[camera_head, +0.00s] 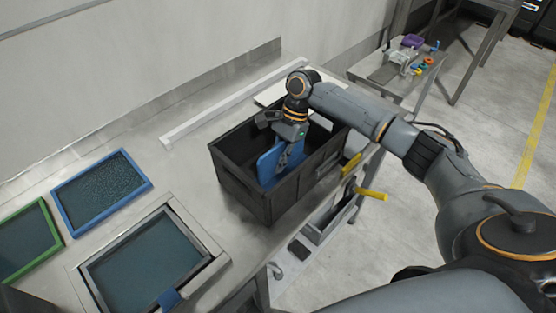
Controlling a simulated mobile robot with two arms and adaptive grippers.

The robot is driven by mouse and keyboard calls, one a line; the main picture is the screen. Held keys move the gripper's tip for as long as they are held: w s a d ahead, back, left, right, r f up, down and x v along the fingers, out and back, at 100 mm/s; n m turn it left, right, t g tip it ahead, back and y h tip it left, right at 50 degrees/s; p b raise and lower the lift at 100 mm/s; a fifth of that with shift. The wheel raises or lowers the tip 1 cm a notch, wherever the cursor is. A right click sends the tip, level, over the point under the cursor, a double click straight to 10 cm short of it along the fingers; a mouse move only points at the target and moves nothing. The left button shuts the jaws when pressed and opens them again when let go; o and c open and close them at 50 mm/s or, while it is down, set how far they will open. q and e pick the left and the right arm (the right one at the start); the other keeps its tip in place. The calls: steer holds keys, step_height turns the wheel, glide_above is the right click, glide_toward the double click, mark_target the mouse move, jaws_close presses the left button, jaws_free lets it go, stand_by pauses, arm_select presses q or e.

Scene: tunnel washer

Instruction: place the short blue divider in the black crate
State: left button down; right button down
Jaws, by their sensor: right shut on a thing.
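The black crate (239,189) stands on the grey worktop in the middle of the picture, open at the top. The short blue divider (267,167) is a flat blue panel, standing roughly upright inside the crate's outline. My right gripper (284,155) reaches down over the crate from above and is shut on the divider's right part. The gripper and the near crate wall hide some of the divider. I cannot tell whether its lower edge touches the crate floor. My left gripper is not in view.
A blue-framed tray (148,187) and a green-framed tray (58,217) lie to the left. A grey-framed screen (218,264) is set in front of them. Yellow handles (372,194) stick out right of the crate. A side table (437,68) with small coloured parts stands at the back right.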

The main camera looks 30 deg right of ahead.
steer(key=c, duration=1.5)
jaws_free()
steer(key=shift+f, duration=0.1)
steer(key=shift+o, duration=0.2)
steer(key=shift+r, duration=0.25)
steer(key=b+v, duration=0.1)
steer(key=v, duration=1)
steer(key=shift+w+d+r, duration=0.1)
steer(key=shift+d+r, duration=0.05)
steer(key=shift+r, duration=0.2)
